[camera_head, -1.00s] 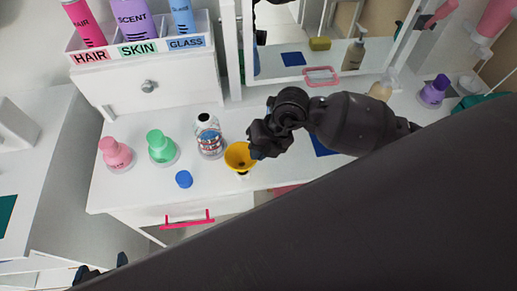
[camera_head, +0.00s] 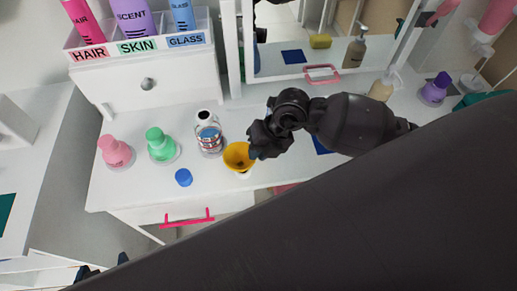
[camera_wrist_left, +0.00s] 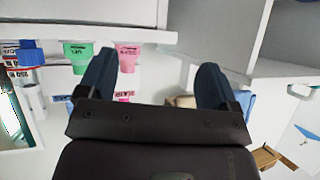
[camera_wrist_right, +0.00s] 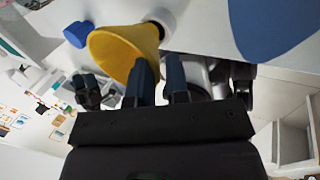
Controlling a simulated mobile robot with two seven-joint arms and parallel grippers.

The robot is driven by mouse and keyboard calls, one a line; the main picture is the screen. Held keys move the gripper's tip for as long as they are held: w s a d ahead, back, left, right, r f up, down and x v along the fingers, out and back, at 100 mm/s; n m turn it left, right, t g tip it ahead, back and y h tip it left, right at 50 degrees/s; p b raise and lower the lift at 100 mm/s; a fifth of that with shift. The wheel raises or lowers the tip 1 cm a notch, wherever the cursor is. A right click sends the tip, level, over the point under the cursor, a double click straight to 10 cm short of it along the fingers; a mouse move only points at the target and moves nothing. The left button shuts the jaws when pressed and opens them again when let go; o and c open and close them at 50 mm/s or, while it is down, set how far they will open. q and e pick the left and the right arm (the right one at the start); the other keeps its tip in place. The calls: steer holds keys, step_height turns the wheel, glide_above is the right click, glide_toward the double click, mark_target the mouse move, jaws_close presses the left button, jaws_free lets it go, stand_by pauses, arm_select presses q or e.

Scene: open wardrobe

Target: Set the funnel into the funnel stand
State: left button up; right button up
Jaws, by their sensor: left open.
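The yellow funnel (camera_head: 237,155) is at the fingers of my right gripper (camera_head: 258,152), above the white table top near its front. In the right wrist view the funnel (camera_wrist_right: 115,48) is tilted, its wide mouth to the left. The fingers of the right gripper are close together, with the funnel's wall at their tips. A white round piece (camera_wrist_right: 160,20) with a dark opening is by its narrow end, perhaps the funnel stand; I cannot tell whether they touch. My left gripper (camera_wrist_left: 155,85) is open and empty, low in front of the furniture.
A clear bottle (camera_head: 209,138), a green bottle (camera_head: 160,146), a pink bottle (camera_head: 116,153) and a blue cap (camera_head: 183,177) stand left of the funnel. A labelled organizer (camera_head: 145,50) is behind. A pink-handled drawer (camera_head: 188,217) is at the front.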

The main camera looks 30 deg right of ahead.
steer(key=o, duration=0.3)
steer(key=shift+s, duration=0.1)
steer(key=shift+f, duration=0.1)
arm_select(q)
steer(key=shift+f, duration=0.1)
steer(key=shift+s+a+f+p, duration=0.1)
steer(key=shift+s+f+p, duration=0.1)
steer(key=shift+s+p, duration=0.35)
arm_select(e)
steer(key=v, duration=1.1)
arm_select(q)
steer(key=shift+f, duration=0.1)
arm_select(e)
steer(key=shift+a, duration=0.1)
